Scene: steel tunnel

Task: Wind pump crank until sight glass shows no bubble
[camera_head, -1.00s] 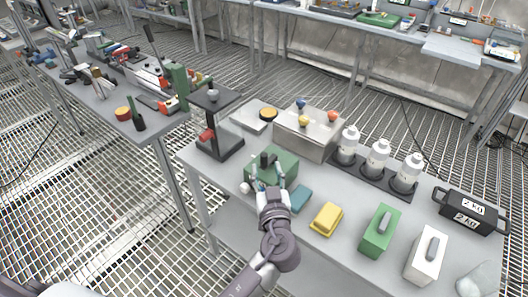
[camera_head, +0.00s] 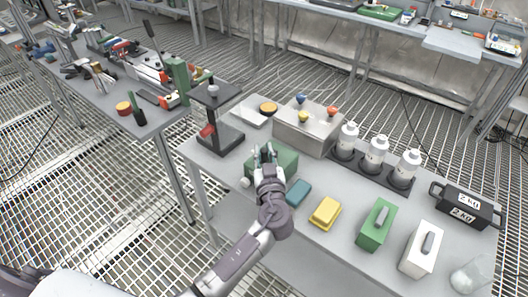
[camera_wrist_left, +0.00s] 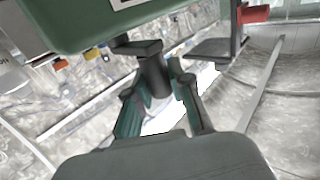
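The pump is a green box (camera_head: 285,165) on the near table in the head view, and its green body (camera_wrist_left: 85,18) fills the top left of the left wrist view. A dark crank arm with a cylindrical grip (camera_wrist_left: 153,78) sticks out from it. My left gripper (camera_head: 265,153) is at the pump's top left side. In the left wrist view its two green fingers (camera_wrist_left: 160,85) stand apart on either side of the crank grip, with a gap visible at the right finger. A white round knob (camera_head: 245,183) sits at the pump's left. I cannot make out the sight glass or a bubble. My right gripper is not in view.
A stand with a red handle (camera_head: 208,130) is left of the pump. A metal box with coloured knobs (camera_head: 305,128) and white bottles (camera_head: 376,152) stand behind it. A teal block (camera_head: 298,194) and a yellow block (camera_head: 326,212) lie close to my left arm's right.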

